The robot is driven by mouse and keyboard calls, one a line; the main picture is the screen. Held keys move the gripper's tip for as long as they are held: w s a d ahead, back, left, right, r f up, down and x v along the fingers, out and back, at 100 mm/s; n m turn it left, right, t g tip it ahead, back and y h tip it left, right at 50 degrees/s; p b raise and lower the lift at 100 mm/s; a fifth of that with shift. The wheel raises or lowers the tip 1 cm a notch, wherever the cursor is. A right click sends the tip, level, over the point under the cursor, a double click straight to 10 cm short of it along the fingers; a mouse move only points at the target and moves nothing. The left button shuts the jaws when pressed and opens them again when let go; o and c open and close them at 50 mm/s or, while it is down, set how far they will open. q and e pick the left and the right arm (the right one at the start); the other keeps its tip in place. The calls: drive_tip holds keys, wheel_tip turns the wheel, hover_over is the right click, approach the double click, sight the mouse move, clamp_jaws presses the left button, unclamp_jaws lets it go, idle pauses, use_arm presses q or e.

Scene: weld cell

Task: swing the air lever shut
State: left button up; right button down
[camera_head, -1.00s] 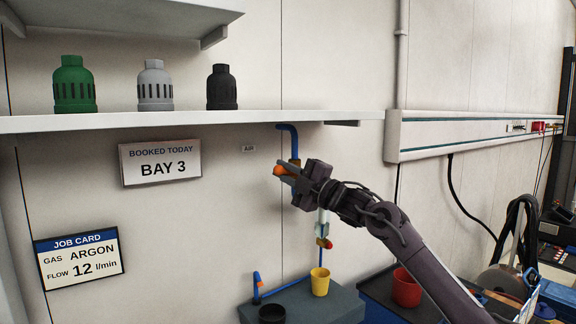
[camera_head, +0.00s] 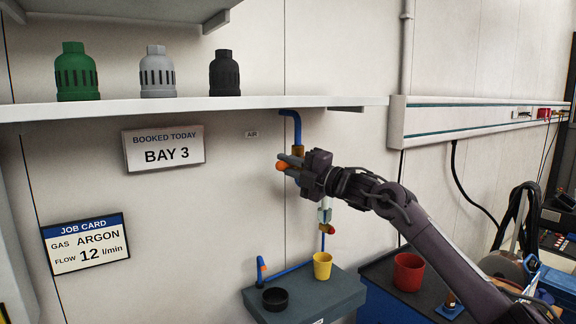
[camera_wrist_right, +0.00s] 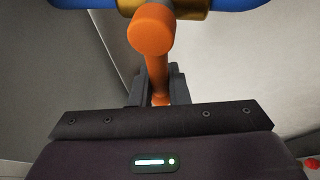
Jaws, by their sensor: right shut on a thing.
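The air lever (camera_head: 281,166) is orange, and its rounded end shows at my right gripper's fingertips in the head view. In the wrist view the lever (camera_wrist_right: 152,40) runs from the valve down between the jaws. My right gripper (camera_head: 287,163) is shut on it. The brass valve body (camera_head: 298,150) sits on a blue air pipe (camera_head: 297,125) below the shelf, just behind the gripper. It also shows at the top of the wrist view (camera_wrist_right: 190,5). The gripper hides much of the lever and the pipe below it. My left gripper is not in view.
An AIR label (camera_head: 252,133) is on the wall left of the pipe. The shelf (camera_head: 180,107) is above. Below are a grey bench (camera_head: 335,296), a yellow cup (camera_head: 322,266), a black dish (camera_head: 275,299) and a red pot (camera_head: 408,272).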

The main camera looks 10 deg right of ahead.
drive_tip(key=c, duration=1.4)
unclamp_jaws()
drive_tip(key=shift+a+f, duration=0.1)
drive_tip(key=shift+f, duration=0.15)
drive_tip(key=shift+s+a+r, duration=0.1)
drive_tip(key=shift+r, duration=0.05)
drive_tip(key=b+v, duration=0.4)
drive_tip(key=v, duration=0.4)
drive_tip(key=shift+a, duration=0.15)
